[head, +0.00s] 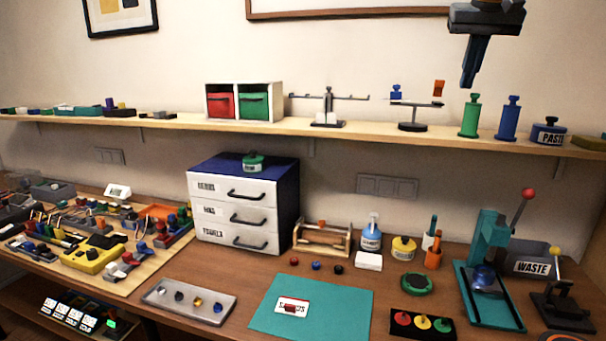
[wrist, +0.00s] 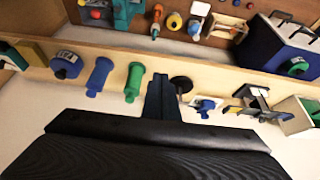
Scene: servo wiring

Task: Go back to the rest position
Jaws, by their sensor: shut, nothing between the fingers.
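My gripper (head: 469,82) hangs at the top right of the head view, in front of the wall and above the shelf. Its dark fingers point down and are closed together with nothing between them. In the wrist view my gripper (wrist: 162,80) shows as dark shut fingers over the shelf, between the green stamp-like piece (wrist: 133,82) and the small balance (wrist: 205,104). In the head view the green piece (head: 469,116) and the blue piece (head: 508,118) stand on the shelf below and to the right of the fingertips, apart from them.
The shelf (head: 360,131) also carries a balance scale (head: 328,108), a red and green drawer box (head: 244,101) and a paste jar (head: 548,131). Below are a white drawer cabinet (head: 236,211), a teal mat (head: 340,315), a teal press (head: 490,270) and a waste bin (head: 530,267). The wall around my gripper is clear.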

